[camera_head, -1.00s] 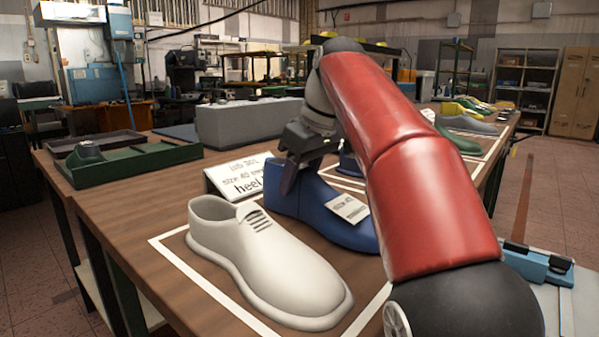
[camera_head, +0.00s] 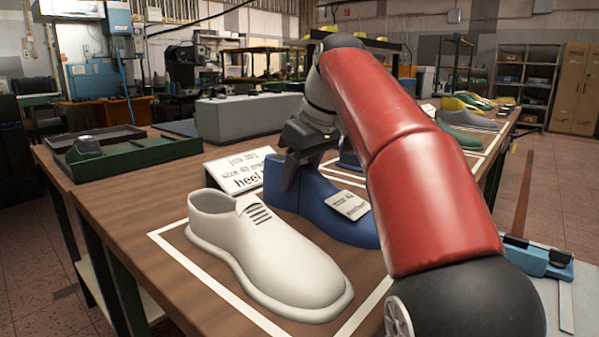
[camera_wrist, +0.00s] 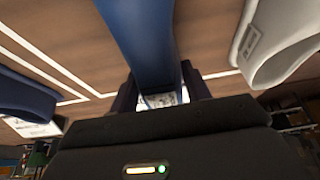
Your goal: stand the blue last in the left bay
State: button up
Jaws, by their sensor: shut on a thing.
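The blue last (camera_head: 325,212) is beside the white shoe, on its far right side, with its toe toward the front right and a small tag on its top. My gripper (camera_head: 290,172) is shut on its raised heel end. In the wrist view the blue last (camera_wrist: 148,40) runs up between the fingers (camera_wrist: 160,92). It looks upright; I cannot tell whether its sole touches the table. White lines mark bays on the wooden table (camera_head: 130,205). The white shoe (camera_head: 262,262) stands inside the nearest outline (camera_head: 190,268).
A printed sign (camera_head: 240,172) stands behind the white shoe. A green tray (camera_head: 125,160) and a grey block (camera_head: 248,118) are farther back. Another dark blue last (camera_wrist: 22,95) is at the left in the wrist view. More lasts (camera_head: 465,120) stand along the far right.

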jog(key=o, duration=1.5)
jog(key=p+v, duration=0.2)
jog(key=v, duration=0.5)
jog(key=shift+r, duration=0.2)
jog(key=shift+s+d+r, duration=0.1)
jog(key=shift+s+r, duration=0.05)
jog(key=shift+r, duration=0.05)
jog(key=shift+s, duration=0.1)
